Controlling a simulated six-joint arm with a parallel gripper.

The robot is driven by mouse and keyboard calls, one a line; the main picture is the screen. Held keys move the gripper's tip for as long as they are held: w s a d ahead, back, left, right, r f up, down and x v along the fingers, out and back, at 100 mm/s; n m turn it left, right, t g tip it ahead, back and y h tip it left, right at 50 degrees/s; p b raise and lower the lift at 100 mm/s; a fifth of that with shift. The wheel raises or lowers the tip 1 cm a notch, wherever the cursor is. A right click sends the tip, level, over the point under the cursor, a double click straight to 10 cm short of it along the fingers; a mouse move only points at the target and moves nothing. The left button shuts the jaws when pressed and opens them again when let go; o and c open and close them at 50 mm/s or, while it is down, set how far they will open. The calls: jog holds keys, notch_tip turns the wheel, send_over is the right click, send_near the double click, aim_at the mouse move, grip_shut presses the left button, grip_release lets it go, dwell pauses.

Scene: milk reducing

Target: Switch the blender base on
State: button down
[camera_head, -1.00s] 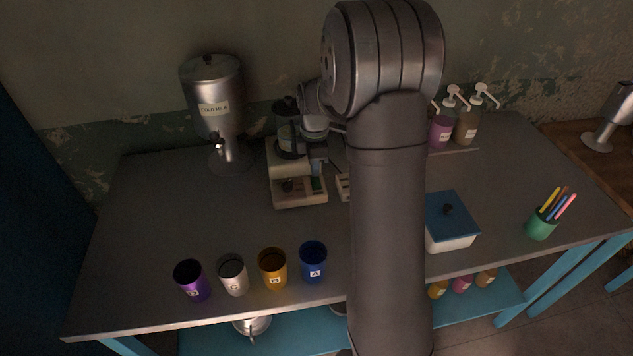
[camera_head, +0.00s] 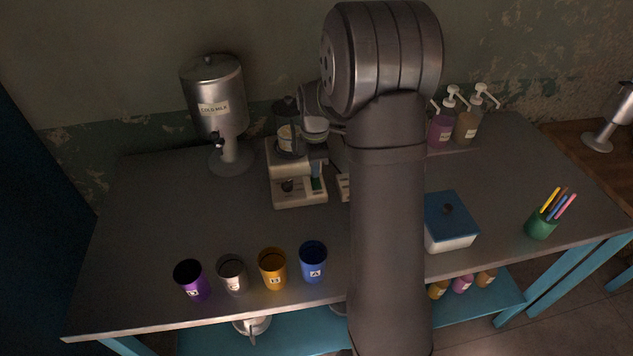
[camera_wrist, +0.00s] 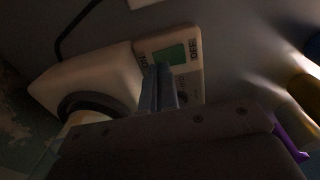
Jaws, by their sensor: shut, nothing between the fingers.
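The white blender base (camera_head: 283,197) stands on the table left of my arm in the head view, with a jar (camera_head: 290,141) on it. Its front panel (camera_wrist: 195,85) fills the upper middle of the wrist view. The panel carries a green rectangular switch (camera_wrist: 172,54) between an ON label at its left and an OFF label at its right. My gripper (camera_wrist: 158,68) is shut and empty. Its blue-grey fingertips are at the switch's lower edge, toward the ON side. I cannot tell whether they touch it. My arm hides part of the table.
A metal cold milk dispenser (camera_head: 214,95) stands left of the base. Several lettered cups, including a blue one (camera_head: 313,262), line the front edge. A blue-lidded box (camera_head: 449,219), pump bottles (camera_head: 466,125) and a green pen cup (camera_head: 541,224) stand to the right.

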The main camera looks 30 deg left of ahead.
jog(key=shift+f, duration=0.8)
jog(key=shift+r, duration=3.55)
notch_tip(320, 180, down, 7)
jog(key=shift+f, duration=0.1)
jog(key=shift+r, duration=0.2)
